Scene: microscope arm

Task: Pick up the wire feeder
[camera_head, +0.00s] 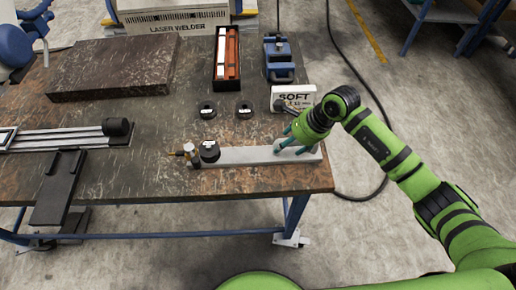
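No label marks the wire feeder. It may be the long light-grey bar (243,156) lying near the table's front right edge, with a round black knob (210,151) and a small brass-tipped metal fitting (191,154) at its left end. My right gripper (290,150) reaches in from the right and points down at the bar's right end. Its teal fingers look spread apart, and contact with the bar is unclear. The gripper body and fingers hide a little of that end. My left gripper is out of view.
A slab (113,68) and a railed device (65,139) are left. The table's front middle (130,178) is clear.

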